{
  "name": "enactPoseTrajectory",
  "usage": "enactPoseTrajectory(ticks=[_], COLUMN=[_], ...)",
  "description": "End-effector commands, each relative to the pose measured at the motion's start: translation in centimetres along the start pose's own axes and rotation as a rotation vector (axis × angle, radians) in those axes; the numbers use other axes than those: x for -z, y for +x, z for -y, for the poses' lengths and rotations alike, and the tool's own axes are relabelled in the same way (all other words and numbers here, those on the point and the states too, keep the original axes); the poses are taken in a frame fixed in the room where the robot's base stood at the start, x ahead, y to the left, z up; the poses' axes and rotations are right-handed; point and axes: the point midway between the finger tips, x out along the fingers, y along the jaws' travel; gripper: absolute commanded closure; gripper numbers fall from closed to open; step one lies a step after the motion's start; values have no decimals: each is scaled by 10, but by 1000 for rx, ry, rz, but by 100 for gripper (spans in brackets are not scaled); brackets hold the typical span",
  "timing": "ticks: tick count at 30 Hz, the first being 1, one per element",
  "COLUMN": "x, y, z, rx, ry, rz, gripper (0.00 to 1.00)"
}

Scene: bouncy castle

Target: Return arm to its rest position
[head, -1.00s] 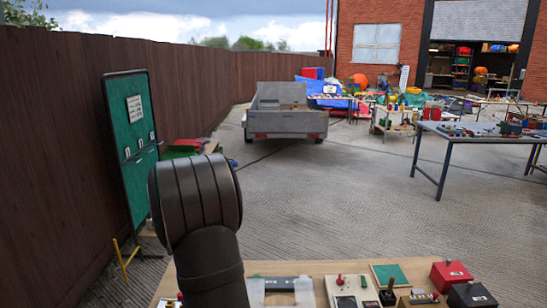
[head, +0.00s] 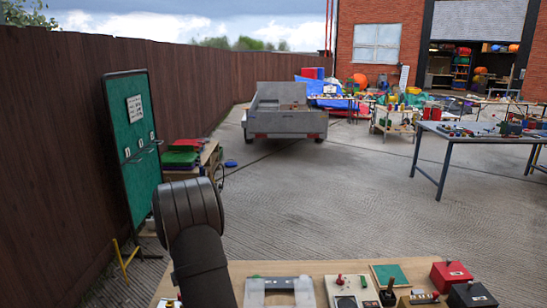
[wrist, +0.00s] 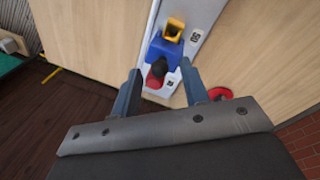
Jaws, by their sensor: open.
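My gripper (wrist: 165,88) shows in the wrist view with its two dark fingers apart and nothing held between them. Beyond the fingers are a blue block-like part (wrist: 163,50) with a yellow square piece (wrist: 175,28) and a dark red knob (wrist: 158,74), on a grey plate fixed to a pale wooden surface. A red round part (wrist: 220,94) lies by the right finger. In the head view my dark arm rises at the lower left; my gripper's fingers are not visible there.
A wooden bench (head: 330,270) at the bottom holds a red box (head: 451,275), a green pad (head: 389,275) and small controls. A green board (head: 130,150) stands left by the brown fence (head: 60,160). A grey trailer (head: 287,120) is farther back; open concrete lies between.

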Motion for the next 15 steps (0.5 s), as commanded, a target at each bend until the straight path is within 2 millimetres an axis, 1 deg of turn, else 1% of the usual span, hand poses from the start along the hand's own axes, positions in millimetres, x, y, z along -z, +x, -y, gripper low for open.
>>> enactPoseTrajectory(ticks=[1,3,15], x=[3,2,2], y=[8,-12,-89], z=[-1,-3,-3], rx=[2,-6,-5], ry=[-2,0,0], rz=[-1,1,1], gripper=[59,59,59])
